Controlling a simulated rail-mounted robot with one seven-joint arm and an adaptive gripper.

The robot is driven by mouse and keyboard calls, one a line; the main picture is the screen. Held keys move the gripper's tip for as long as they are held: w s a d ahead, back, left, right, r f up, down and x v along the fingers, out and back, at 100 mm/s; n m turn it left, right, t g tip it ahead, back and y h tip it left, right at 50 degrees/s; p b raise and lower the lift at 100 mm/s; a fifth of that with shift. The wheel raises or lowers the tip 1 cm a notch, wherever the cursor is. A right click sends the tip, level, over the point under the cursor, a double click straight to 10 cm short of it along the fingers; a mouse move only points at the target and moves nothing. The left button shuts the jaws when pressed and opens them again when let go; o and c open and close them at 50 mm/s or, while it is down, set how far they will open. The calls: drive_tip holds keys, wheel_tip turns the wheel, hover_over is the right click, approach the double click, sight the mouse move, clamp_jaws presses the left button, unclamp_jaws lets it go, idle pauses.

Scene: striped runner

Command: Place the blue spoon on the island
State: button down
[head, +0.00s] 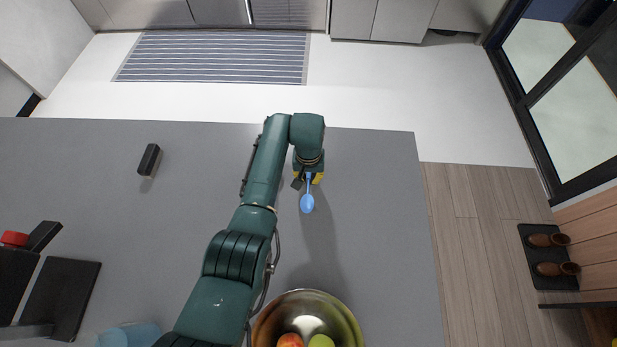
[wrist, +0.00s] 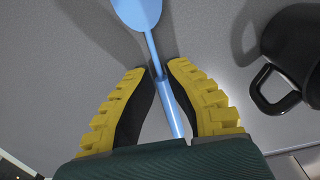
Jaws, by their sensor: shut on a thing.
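The blue spoon (head: 307,203) is in my gripper (head: 309,180) over the right part of the grey island top (head: 385,215). In the wrist view the yellow-padded fingers of my gripper (wrist: 157,74) are closed on the handle of the spoon (wrist: 138,12). The bowl points away from the gripper, and its upper part is cut off by the frame edge. Shadows lie on the grey surface beside the spoon. I cannot tell whether the spoon touches the surface.
A black mug (wrist: 296,50) stands close to the right in the wrist view. A metal bowl (head: 347,312) with fruit is at the island's near edge. A small black block (head: 149,159) lies on the left. The island's right side is clear.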

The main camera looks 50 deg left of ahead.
sight(308, 181)
drive_tip(key=shift+f, duration=0.2)
drive_tip(key=c, duration=1.2)
unclamp_jaws()
drive_tip(key=shift+c, duration=0.2)
drive_tip(key=shift+r, duration=0.15)
wheel_tip(308, 181, up, 12)
drive_tip(key=p, duration=0.2)
drive_tip(key=w+d+r+m+t+y, duration=0.35)
drive_tip(key=w+d+r+t, duration=0.85)
drive_tip(key=d+r, duration=0.5)
drive_tip(key=s+d+r+m+t+h, duration=0.1)
drive_tip(key=s+d+r+m+t, duration=0.1)
drive_tip(key=d+r, duration=0.4)
drive_tip(key=s+d+r+m+t+h, duration=0.1)
drive_tip(key=s+d+r+t, duration=0.15)
drive_tip(key=d+r, duration=0.4)
drive_tip(key=s+d+r+m+t+h, duration=0.2)
drive_tip(key=s+d+r+t, duration=0.3)
drive_tip(key=s+r, duration=0.6)
drive_tip(key=shift+s+d+r+t, duration=0.3)
drive_tip(key=shift+d+r, duration=0.3)
drive_tip(key=shift+r, duration=0.25)
